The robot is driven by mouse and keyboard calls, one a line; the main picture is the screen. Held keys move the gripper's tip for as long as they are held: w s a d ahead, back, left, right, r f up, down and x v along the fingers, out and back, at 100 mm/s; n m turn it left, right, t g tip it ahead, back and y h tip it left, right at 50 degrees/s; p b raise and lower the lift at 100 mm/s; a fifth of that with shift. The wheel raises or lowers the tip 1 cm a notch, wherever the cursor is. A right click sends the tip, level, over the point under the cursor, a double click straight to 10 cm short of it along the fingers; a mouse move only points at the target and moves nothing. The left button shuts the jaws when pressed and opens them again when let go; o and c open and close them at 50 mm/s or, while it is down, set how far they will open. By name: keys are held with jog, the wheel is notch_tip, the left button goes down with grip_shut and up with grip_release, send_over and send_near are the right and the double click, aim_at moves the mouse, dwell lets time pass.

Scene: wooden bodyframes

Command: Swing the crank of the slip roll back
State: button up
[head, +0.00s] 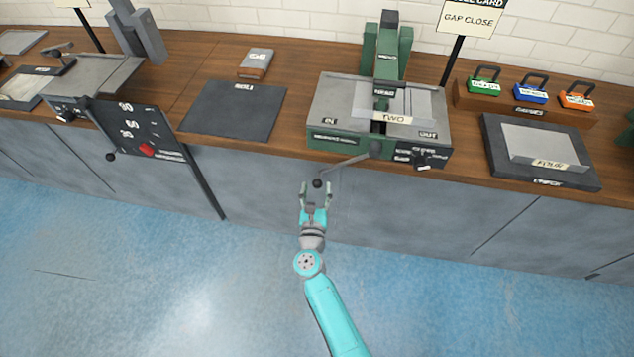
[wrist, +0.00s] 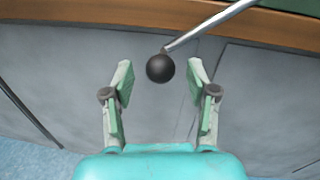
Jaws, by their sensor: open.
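The slip roll (head: 335,139) is a green and grey machine on the wooden bench, with a sheet marked "TWO" (head: 400,117) on its top. Its crank (head: 346,165) is a thin grey arm that slants down and left from a hub on the machine's front. The crank ends in a black ball knob (head: 317,183), which also shows in the wrist view (wrist: 160,68). My gripper (head: 316,187) is open below the bench edge. In both views the knob appears between the fingertips, with a gap on each side. I cannot tell its exact depth between them.
A sign reading "GAP CLOSE" (head: 468,19) stands behind the machine. A dark mat (head: 225,110) lies left. The floor in front is clear.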

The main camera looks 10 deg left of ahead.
jog(key=shift+w, duration=1.3)
jog(key=shift+c, duration=0.2)
grip_shut()
